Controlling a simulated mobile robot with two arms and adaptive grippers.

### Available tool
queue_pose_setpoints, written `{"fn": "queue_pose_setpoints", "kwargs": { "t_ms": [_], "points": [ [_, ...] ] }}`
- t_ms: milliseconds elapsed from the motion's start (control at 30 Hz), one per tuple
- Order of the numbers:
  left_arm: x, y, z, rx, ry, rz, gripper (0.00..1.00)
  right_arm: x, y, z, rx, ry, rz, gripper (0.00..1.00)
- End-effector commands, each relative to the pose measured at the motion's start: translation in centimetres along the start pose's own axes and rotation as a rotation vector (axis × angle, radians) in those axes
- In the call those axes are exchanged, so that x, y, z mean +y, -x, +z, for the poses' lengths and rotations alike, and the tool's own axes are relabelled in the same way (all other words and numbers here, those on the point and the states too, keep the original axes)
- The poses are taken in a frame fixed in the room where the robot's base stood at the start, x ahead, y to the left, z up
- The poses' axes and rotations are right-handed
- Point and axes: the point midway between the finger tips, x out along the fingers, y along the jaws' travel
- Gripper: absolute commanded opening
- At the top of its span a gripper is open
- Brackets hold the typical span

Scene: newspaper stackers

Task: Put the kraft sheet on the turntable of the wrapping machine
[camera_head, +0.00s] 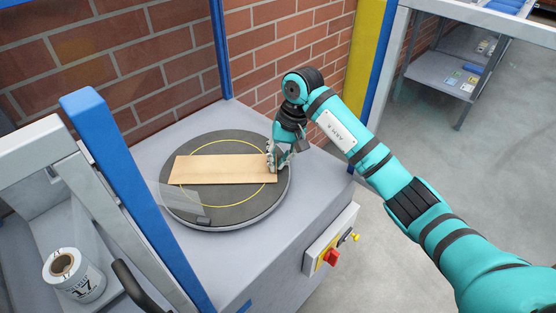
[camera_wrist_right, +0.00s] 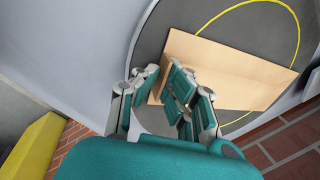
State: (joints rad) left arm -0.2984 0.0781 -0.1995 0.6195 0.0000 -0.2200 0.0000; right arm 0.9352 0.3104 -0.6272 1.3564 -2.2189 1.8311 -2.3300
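The kraft sheet (camera_head: 222,169) is a tan rectangle lying across the dark round turntable (camera_head: 235,216) of the wrapping machine (camera_head: 262,262). My right gripper (camera_head: 273,166) is at the sheet's right end, pointing down. In the right wrist view, the kraft sheet (camera_wrist_right: 235,75) runs away from the fingertips over the turntable (camera_wrist_right: 210,18). My right gripper (camera_wrist_right: 162,72) shows its fingers partly apart around the sheet's near end, with tan surface between them. Contact with the sheet is hard to make out. My left gripper is not in view.
A blue post (camera_head: 135,195) and a grey frame with a film roll (camera_head: 75,275) stand at the left. A transparent panel partly covers the turntable's left side. A red switch (camera_head: 332,257) is on the machine's front. A brick wall (camera_head: 150,60) is behind.

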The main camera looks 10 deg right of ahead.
Motion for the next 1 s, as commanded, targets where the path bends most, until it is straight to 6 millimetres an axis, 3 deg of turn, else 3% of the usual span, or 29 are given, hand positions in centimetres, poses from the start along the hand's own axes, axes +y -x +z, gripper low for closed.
{"fn": "queue_pose_setpoints", "kwargs": {
  "t_ms": [167,200,367,767,1000],
  "points": [
    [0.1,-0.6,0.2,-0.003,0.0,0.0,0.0,0.1,-0.5,0.0,0.002,0.0,0.0,0.0],
    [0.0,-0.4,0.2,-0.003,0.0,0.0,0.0,0.1,-0.3,0.0,0.002,0.0,0.0,0.09],
    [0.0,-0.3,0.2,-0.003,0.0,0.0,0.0,0.1,-0.3,0.0,0.001,0.0,0.0,0.29],
    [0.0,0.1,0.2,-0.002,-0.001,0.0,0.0,0.0,0.4,0.0,0.001,0.0,0.001,0.29],
    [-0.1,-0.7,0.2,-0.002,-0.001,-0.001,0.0,0.1,5.1,-0.2,0.008,0.0,0.001,0.29]
  ]
}}
